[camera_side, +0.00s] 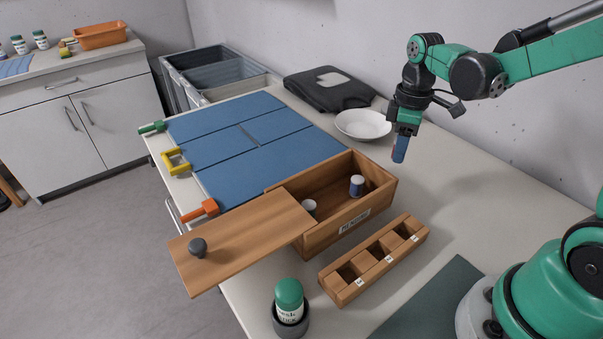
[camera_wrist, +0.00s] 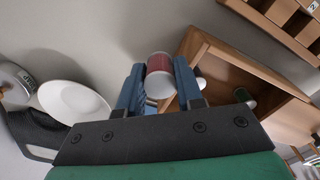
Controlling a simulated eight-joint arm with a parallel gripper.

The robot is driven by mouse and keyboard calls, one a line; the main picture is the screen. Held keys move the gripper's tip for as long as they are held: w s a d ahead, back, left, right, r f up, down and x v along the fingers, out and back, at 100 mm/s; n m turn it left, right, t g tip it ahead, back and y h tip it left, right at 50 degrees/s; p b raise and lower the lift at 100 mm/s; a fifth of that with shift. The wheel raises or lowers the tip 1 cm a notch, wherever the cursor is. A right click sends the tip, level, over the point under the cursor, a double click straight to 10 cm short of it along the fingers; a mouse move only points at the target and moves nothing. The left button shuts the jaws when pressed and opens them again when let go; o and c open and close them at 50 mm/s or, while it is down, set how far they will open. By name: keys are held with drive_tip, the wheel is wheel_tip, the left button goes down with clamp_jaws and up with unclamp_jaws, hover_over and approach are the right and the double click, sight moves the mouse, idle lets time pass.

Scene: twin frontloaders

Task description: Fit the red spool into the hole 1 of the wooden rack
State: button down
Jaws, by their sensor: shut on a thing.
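The red spool (camera_wrist: 160,78), with white ends, is held between the two blue fingers of my gripper (camera_wrist: 160,90) in the wrist view. In the side view my gripper (camera_side: 400,150) hangs above the table, beyond the box's right end and clear of the rack; its fingers hide the spool there. The wooden rack (camera_side: 341,291) lies in front of the box with three square holes that look empty, each with a small white label too small to read surely. The rack also shows at the top right of the wrist view (camera_wrist: 268,28).
The open wooden box (camera_side: 318,243) holds a blue-banded spool (camera_side: 357,186) and another white-topped spool (camera_side: 309,206). Its lid (camera_side: 240,240) lies off to the left. A white plate (camera_side: 363,124) sits behind my gripper. A green-capped jar (camera_side: 289,300) stands near the front edge.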

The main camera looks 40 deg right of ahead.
wheel_tip(320, 180, up, 12)
drive_tip(key=w+a+f+m, duration=0.2)
drive_tip(key=w+a+m, duration=0.2)
drive_tip(key=a+m, duration=0.35)
drive_tip(key=s+d+r+m, duration=0.2)
drive_tip(key=s+d+m, duration=0.2)
drive_tip(key=d+m, duration=0.5)
drive_tip(key=shift+m, duration=0.75)
drive_tip(key=f, duration=0.6)
drive_tip(key=a+f, duration=0.1)
drive_tip(key=f, duration=1.2)
drive_tip(key=shift+a+f, duration=0.1)
drive_tip(key=shift+a, duration=0.2)
drive_tip(key=shift+f, duration=0.1)
drive_tip(key=c, duration=0.9)
unclamp_jaws()
drive_tip(key=shift+o, duration=0.2)
